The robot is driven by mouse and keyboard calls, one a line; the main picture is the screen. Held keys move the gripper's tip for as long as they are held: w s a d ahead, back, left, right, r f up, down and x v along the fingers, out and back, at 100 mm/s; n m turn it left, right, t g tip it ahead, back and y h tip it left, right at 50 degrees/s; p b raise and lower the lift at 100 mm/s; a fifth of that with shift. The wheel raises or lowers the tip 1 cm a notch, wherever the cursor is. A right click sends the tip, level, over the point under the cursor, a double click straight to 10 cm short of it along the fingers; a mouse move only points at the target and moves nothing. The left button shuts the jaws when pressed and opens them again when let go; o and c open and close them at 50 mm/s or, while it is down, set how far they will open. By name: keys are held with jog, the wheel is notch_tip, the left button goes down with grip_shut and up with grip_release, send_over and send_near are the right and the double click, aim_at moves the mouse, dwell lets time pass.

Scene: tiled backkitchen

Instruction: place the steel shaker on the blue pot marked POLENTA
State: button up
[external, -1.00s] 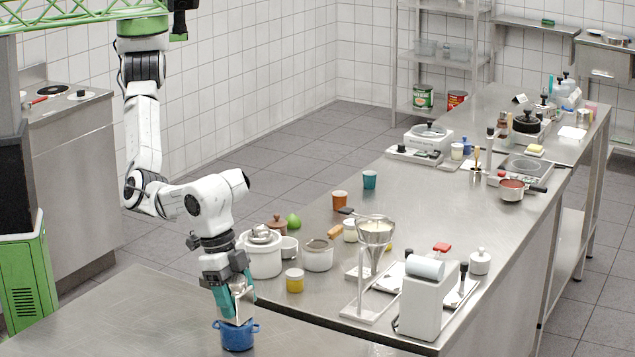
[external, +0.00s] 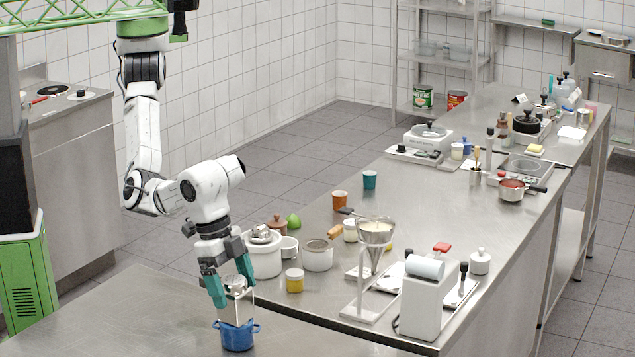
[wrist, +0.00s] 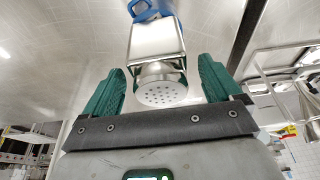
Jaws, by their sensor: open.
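The blue pot (external: 236,335) with two side handles stands on the steel counter at the lower left. No marking on it is readable. The steel shaker (external: 231,308) stands upright on top of the pot, its perforated top upward. In the wrist view the shaker (wrist: 158,82) shows its dotted lid close to me, with part of the blue pot (wrist: 140,8) beyond it. My gripper (external: 232,289) is above and around the upper part of the shaker. Its teal fingers (wrist: 158,88) are spread on either side, with a gap to the shaker on both sides.
Right of my gripper are a white pot (external: 264,262), a yellow cup (external: 294,281) and a saucepan (external: 317,259). A funnel stand (external: 366,303) and a white dispenser (external: 422,305) stand farther right. The counter left of the blue pot is clear.

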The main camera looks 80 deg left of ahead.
jog(key=v, duration=0.9)
